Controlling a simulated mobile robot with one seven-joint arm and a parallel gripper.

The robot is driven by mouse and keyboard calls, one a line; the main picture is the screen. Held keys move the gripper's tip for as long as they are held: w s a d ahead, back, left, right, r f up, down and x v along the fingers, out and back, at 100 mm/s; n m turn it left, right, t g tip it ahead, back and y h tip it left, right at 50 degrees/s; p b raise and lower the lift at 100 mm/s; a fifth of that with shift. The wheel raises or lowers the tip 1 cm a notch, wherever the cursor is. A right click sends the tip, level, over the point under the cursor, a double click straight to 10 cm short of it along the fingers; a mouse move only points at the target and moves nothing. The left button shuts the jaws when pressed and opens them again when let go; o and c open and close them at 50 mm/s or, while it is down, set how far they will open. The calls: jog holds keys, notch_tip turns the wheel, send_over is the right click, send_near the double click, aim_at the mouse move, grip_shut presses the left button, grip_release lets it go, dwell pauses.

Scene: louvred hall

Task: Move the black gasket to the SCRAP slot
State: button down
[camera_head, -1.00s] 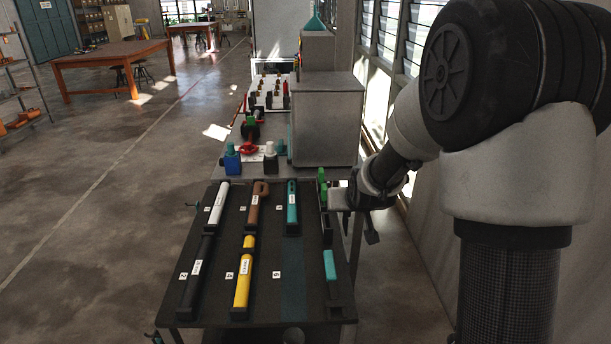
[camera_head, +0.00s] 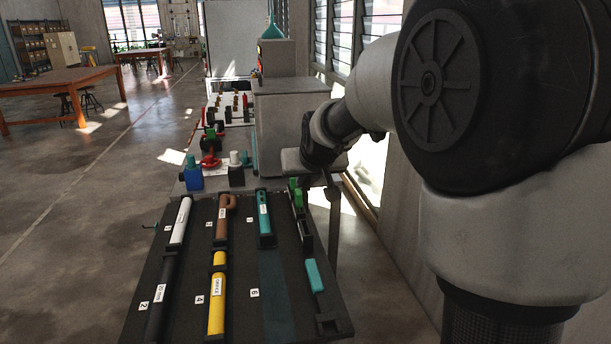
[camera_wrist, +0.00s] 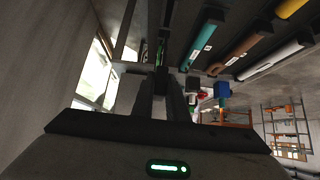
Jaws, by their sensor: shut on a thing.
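My gripper (camera_head: 333,186) hangs beyond the far right corner of the black board, above its surface. In the wrist view its two dark fingers (camera_wrist: 162,84) are close together, shut on a small dark piece. That piece fits the black gasket, but its outline merges with the fingers and its shape cannot be made out. The SCRAP slot cannot be picked out, because the small labels are not legible. The black board (camera_head: 284,322) carries several tubes, numbered tags and a narrow black holder (camera_head: 306,240) along its right side.
On the board lie white (camera_head: 181,221), brown (camera_head: 222,222), teal (camera_head: 265,220) and yellow (camera_head: 216,300) tubes, a green piece (camera_head: 294,190) and a teal block (camera_head: 314,276). A grey cabinet (camera_head: 285,125) stands behind. Blue (camera_head: 193,178) and red (camera_head: 210,160) items sit left of it.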

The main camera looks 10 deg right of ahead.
aim_at(307, 193)
notch_tip(307, 193, down, 4)
jog(key=shift+r+b, duration=0.15)
jog(key=shift+b, duration=0.95)
jog(key=shift+s+f+b, duration=0.15)
jog(key=shift+f+b, duration=0.3)
jog(key=shift+r, duration=0.3)
jog(key=shift+f, duration=0.2)
jog(key=shift+f+b, duration=2.55)
jog(key=shift+f, duration=0.5)
jog(key=shift+r, duration=0.1)
jog(key=c, duration=1.7)
grip_release()
